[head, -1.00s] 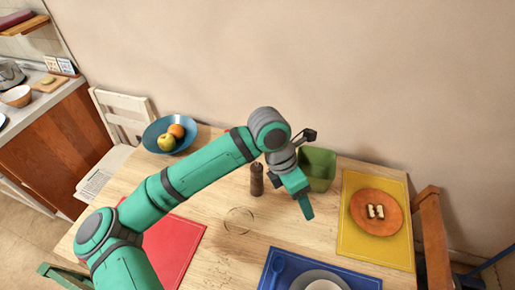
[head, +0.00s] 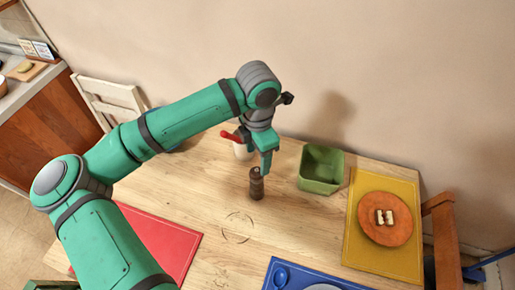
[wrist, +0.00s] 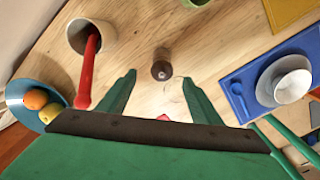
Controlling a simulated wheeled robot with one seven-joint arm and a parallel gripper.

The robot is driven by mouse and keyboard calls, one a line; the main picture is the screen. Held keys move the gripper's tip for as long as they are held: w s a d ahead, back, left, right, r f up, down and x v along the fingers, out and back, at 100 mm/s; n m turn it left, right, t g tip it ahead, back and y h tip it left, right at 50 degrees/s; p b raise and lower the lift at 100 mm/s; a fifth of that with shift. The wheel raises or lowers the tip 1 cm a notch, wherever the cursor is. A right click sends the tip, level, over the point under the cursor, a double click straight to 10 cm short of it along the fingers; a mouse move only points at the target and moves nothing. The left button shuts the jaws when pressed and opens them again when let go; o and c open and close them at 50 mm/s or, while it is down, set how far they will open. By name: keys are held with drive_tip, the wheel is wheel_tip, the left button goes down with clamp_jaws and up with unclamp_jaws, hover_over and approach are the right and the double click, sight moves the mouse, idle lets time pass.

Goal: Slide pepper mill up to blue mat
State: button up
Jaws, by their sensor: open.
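The dark brown pepper mill (head: 256,184) stands upright on the wooden table. In the wrist view the mill (wrist: 161,68) is seen from above, in line with the gap between my fingertips. My gripper (head: 266,168) is open and points down just behind and above the mill in the head view; its two green fingers (wrist: 158,78) are spread with nothing held. I cannot tell whether a finger touches the mill. The blue mat (head: 278,264) lies at the near table edge, right of and nearer than the mill. It also shows at right in the wrist view (wrist: 238,72).
A pale crock (wrist: 84,32) with a red-handled utensil stands left of my gripper. A green bowl (head: 320,168) stands to the right. A red mat (head: 165,245) and a yellow mat (head: 362,245) flank bare wood with a faint ring mark. The mill-to-blue-mat stretch is clear.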

sight(257, 172)
drive_tip(key=shift+s+a, duration=0.15)
drive_tip(key=shift+s, duration=0.15)
drive_tip(key=shift+s+a+f, duration=0.1)
drive_tip(key=shift+s+f, duration=0.1)
drive_tip(key=shift+f, duration=0.15)
wheel_tip(257, 172, down, 10)
drive_tip(key=shift+w+f, duration=0.1)
drive_tip(key=shift+w, duration=0.05)
drive_tip(key=c, duration=1.3)
